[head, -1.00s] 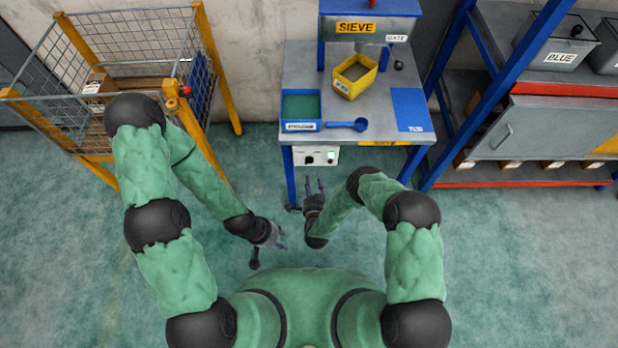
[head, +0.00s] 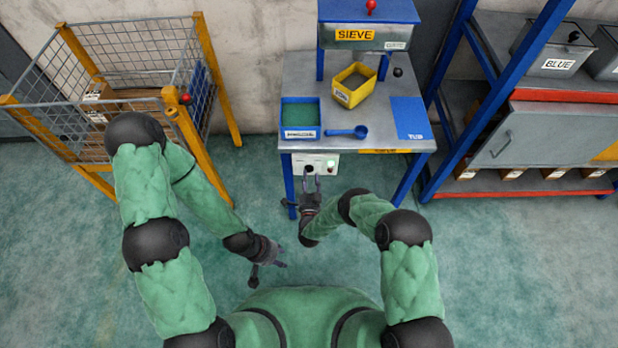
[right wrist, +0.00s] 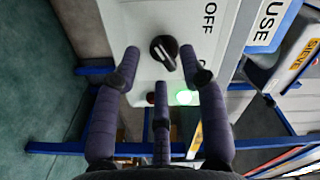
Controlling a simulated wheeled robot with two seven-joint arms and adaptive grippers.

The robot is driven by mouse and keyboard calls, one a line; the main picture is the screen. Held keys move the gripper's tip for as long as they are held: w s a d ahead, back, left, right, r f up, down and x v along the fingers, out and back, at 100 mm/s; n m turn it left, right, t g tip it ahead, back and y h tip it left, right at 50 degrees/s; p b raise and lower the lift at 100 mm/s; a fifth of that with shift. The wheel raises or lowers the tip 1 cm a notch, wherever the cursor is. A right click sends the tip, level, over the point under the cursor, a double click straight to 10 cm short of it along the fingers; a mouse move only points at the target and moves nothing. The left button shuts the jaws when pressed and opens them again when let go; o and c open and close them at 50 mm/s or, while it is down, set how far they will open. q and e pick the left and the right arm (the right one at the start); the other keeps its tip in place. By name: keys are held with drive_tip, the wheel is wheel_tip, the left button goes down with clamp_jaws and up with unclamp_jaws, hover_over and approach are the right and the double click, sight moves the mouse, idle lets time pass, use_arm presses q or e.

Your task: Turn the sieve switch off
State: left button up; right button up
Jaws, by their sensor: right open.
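The sieve switch is a black rotary knob (right wrist: 165,52) on a pale box, seen in the right wrist view. The word OFF is printed beside it; a second label is partly hidden by a finger. A green lamp (right wrist: 182,97) on the box is lit. In the head view the switch box (head: 327,160) hangs under the sieve table's front edge. My right gripper (head: 312,176) is open in front of the box, its fingertips (right wrist: 160,62) spread around the knob in the picture; I cannot tell if they touch it. My left gripper (head: 281,256) is lower left, over the floor, away from the box.
The sieve table (head: 362,136) carries a blue tray (head: 300,133), a blue scoop (head: 346,132) and a yellow bin (head: 342,97) under the sieve (head: 368,38). A wire cage (head: 180,95) stands left, a shelf rack (head: 540,95) right. Blue table legs flank the box.

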drive_tip(key=shift+w, duration=0.8)
drive_tip(key=shift+c, duration=0.2)
clamp_jaws()
drive_tip(key=shift+b, duration=0.3)
drive_tip(key=shift+a+r+m+b, duration=0.1)
drive_tip(key=shift+m+b, duration=1.55)
drive_tip(key=shift+m, duration=2.3)
drive_tip(key=shift+a+m+b, duration=0.1)
drive_tip(key=shift+m+b, duration=1.5)
drive_tip(key=shift+m, duration=2.35)
